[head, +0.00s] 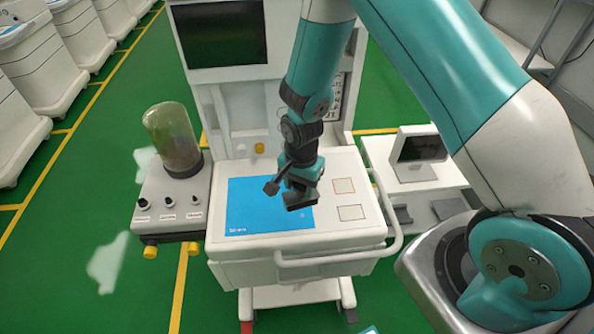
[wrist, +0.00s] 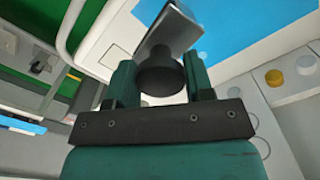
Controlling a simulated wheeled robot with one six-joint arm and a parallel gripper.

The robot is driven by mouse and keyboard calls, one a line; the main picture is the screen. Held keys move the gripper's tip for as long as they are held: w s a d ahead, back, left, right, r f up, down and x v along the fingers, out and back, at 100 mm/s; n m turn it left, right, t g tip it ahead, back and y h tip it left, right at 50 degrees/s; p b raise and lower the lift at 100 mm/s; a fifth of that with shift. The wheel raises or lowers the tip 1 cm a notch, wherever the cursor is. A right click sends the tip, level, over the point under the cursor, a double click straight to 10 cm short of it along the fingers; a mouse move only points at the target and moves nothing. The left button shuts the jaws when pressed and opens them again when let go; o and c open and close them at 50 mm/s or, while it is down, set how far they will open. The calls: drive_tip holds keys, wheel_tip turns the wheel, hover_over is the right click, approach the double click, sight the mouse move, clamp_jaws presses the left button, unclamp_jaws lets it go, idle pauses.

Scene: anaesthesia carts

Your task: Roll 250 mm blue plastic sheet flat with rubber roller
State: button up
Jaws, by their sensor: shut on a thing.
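The blue plastic sheet (head: 254,205) lies flat on the white top of the cart, toward its left side. A small white print shows near its front left corner. My gripper (head: 302,183) is over the right part of the sheet, shut on the rubber roller (head: 298,199). In the wrist view the roller's round dark grip (wrist: 161,77) sits between the two green fingers, with a grey head (wrist: 172,33) beyond it. Part of the blue sheet (wrist: 225,25) shows behind the roller. I cannot tell whether the roller touches the sheet.
The cart top (head: 340,232) has two marked squares right of the sheet, and a white handrail (head: 392,215) rounds its right front corner. A side unit with a clear dome (head: 172,140) stands at left. A small monitor (head: 418,148) sits on a shelf at right.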

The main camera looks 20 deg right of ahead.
sight(296, 200)
drive_tip(key=shift+s+a+r+m+p, duration=0.25)
drive_tip(key=shift+a+m, duration=0.1)
drive_tip(key=shift+m, duration=0.15)
drive_tip(key=shift+s+a+r+m+p, duration=0.25)
drive_tip(key=shift+a+m, duration=0.1)
drive_tip(key=shift+m, duration=0.15)
drive_tip(key=shift+a+f, duration=0.1)
drive_tip(key=shift+f, duration=0.05)
drive_tip(key=shift+f+b, duration=2.2)
drive_tip(key=shift+f, duration=0.7)
drive_tip(key=shift+f+b, duration=0.5)
drive_tip(key=shift+f, duration=0.1)
drive_tip(key=shift+w, duration=0.1)
